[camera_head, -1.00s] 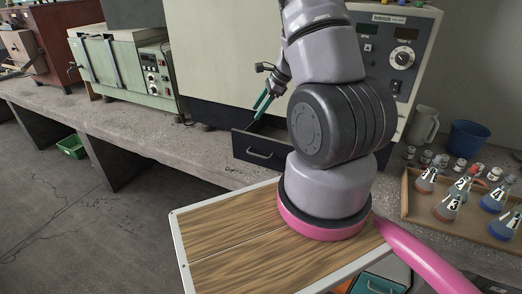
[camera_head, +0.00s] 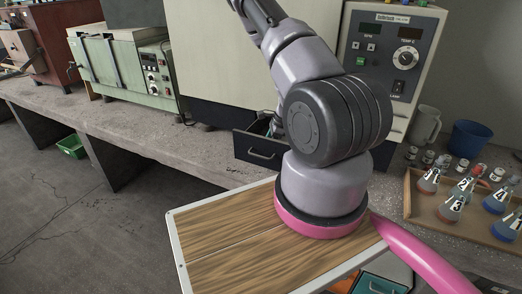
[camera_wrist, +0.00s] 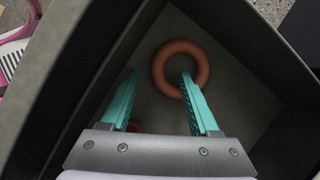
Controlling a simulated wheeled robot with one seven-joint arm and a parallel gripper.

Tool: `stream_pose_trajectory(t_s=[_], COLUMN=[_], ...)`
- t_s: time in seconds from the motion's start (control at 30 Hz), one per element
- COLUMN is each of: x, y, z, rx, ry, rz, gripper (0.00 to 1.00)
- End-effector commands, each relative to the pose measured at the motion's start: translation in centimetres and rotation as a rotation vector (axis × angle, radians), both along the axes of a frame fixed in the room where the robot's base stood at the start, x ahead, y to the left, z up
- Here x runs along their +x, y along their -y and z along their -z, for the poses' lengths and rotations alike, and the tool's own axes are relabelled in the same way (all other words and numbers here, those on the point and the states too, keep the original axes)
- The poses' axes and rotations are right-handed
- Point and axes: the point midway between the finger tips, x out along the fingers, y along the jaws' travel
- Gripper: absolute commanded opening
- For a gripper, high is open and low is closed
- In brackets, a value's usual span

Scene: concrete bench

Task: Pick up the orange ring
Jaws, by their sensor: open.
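The orange ring (camera_wrist: 166,57) lies flat on the floor of an open drawer (camera_wrist: 235,80) in the wrist view. My gripper (camera_wrist: 156,90) is over the drawer with its two teal fingers apart. The right fingertip overlaps the lower right of the ring in the picture; I cannot tell whether it touches. The left finger is to the left of the ring, and nothing is held. In the head view the drawer (camera_head: 262,151) sticks out of the large cabinet, and my arm hides most of its inside and the ring.
The drawer's dark walls stand close around my fingers. A small reddish-brown thing (camera_wrist: 135,127) shows near the left finger, partly hidden. In the head view, a wooden tray (camera_head: 409,208) of flasks is at the right, with a blue bucket (camera_head: 469,139) and a grey jug (camera_head: 425,125) behind it.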

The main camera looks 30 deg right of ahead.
Motion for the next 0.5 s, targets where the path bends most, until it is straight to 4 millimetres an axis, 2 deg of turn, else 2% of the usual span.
stream_pose_trajectory(t_s=[0.27,0.3,0.43,0.47,0.5], x=[0.16,0.15,0.15,0.15,0.14], y=[-0.22,-0.22,-0.22,-0.21,-0.22], z=[0.57,0.57,0.56,0.55,0.55], rx=[0.001,0.001,0.001,0.000,0.000], ry=[0.001,0.001,0.001,0.001,0.001], rz=[0.000,0.001,0.001,0.001,0.001], gripper=[0.62,0.58,0.08,0.00,0.00])
